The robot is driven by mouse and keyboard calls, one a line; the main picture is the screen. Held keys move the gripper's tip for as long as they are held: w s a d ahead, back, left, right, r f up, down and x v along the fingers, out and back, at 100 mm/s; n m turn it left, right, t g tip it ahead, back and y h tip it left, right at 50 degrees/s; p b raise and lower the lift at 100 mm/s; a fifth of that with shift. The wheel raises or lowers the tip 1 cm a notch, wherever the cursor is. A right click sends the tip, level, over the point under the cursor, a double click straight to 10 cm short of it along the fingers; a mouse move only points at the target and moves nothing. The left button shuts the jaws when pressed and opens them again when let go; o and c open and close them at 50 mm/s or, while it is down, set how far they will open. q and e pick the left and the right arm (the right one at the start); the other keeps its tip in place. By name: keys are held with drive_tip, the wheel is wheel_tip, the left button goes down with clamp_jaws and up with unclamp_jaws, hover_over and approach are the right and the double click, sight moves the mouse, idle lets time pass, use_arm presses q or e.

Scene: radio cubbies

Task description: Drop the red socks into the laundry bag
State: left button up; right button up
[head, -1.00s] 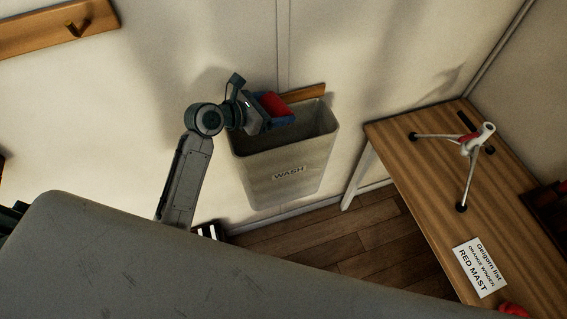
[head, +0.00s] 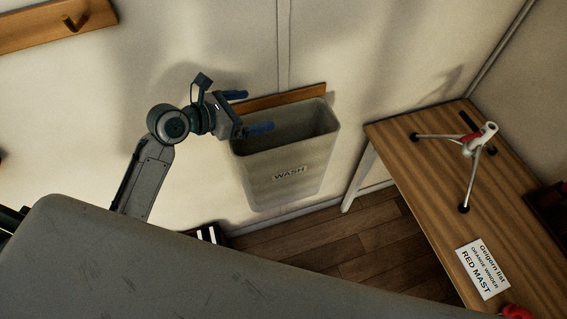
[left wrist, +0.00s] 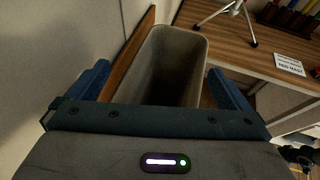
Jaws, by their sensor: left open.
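The laundry bag (head: 285,185) is a beige bin labelled WASH, hung on the wall from a wooden strip. My left gripper (head: 250,111) is open and empty at the bag's upper left, beside its rim. In the left wrist view the bag (left wrist: 170,65) opens ahead, between the two blue fingers of the left gripper (left wrist: 160,85). The part of the bag's inside that shows is plain, and its bottom is hidden. The red socks are not visible in any view now. My right gripper is not in view.
A wooden table (head: 420,190) stands to the right with a small tripod (head: 475,150) and a printed card (head: 481,268) on it. A wooden peg rail (head: 50,25) is on the wall at the upper left. The wall stands close behind the bag.

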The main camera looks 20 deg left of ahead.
use_arm(q)
drive_tip(key=shift+v, duration=1.75)
drive_tip(key=shift+s, duration=0.1)
